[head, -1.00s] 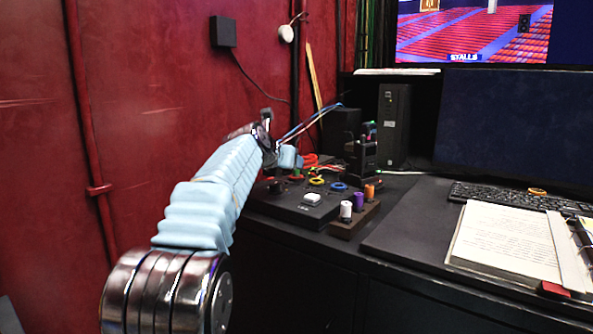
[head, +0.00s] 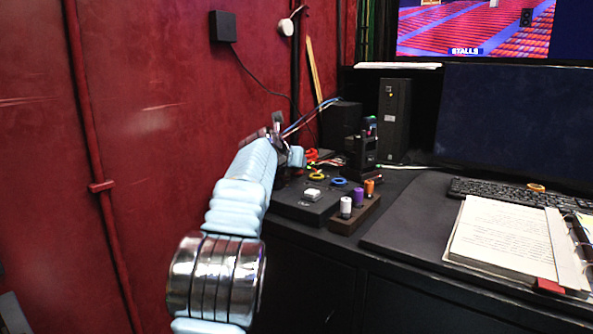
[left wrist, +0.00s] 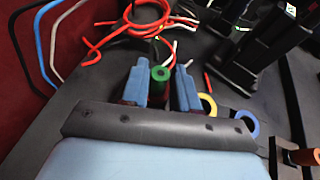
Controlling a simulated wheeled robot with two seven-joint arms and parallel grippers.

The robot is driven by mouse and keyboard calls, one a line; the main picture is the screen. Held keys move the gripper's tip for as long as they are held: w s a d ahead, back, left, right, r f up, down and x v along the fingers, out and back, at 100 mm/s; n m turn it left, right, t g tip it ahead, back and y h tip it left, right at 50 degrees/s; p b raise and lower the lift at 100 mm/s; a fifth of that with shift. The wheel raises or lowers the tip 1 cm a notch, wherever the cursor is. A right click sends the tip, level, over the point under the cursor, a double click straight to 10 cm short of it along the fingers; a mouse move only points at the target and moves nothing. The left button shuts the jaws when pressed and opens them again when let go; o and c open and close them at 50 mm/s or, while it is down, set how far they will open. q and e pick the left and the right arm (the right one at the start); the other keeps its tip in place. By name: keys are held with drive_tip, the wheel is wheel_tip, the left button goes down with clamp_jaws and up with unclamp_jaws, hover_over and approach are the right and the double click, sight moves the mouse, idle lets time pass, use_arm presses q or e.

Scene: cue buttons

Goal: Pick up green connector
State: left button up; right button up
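The green connector (left wrist: 160,75) stands upright between the two blue fingers of my left gripper (left wrist: 163,66) in the left wrist view. The fingers are apart, one on each side of the connector, with narrow gaps; I cannot tell whether either touches it. In the head view my left gripper (head: 294,157) is over the far left part of the black panel, and the green connector cannot be made out behind it. My right gripper is not in view.
A yellow ring (head: 316,176) and a blue ring (head: 339,182) lie on the panel. A white button (head: 311,194) and a dark block (head: 352,217) with white, purple and orange connectors are nearer. Red cables (left wrist: 122,28) lie beyond the fingers. A red wall stands left.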

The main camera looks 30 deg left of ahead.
use_arm(q)
clamp_jaws()
drive_tip(key=shift+r, duration=0.6)
wheel_tip(320, 180, up, 3)
drive_tip(key=shift+s+d+f, duration=0.1)
drive_tip(key=shift+s+f, duration=0.05)
drive_tip(key=shift+f, duration=0.05)
drive_tip(key=s+d+r+b, duration=0.3)
drive_tip(key=s+d+r, duration=0.4)
drive_tip(key=s+r, duration=0.2)
drive_tip(key=shift+s+d+r+b, duration=0.15)
drive_tip(key=shift+s+d+b, duration=0.25)
drive_tip(key=shift+s, duration=0.75)
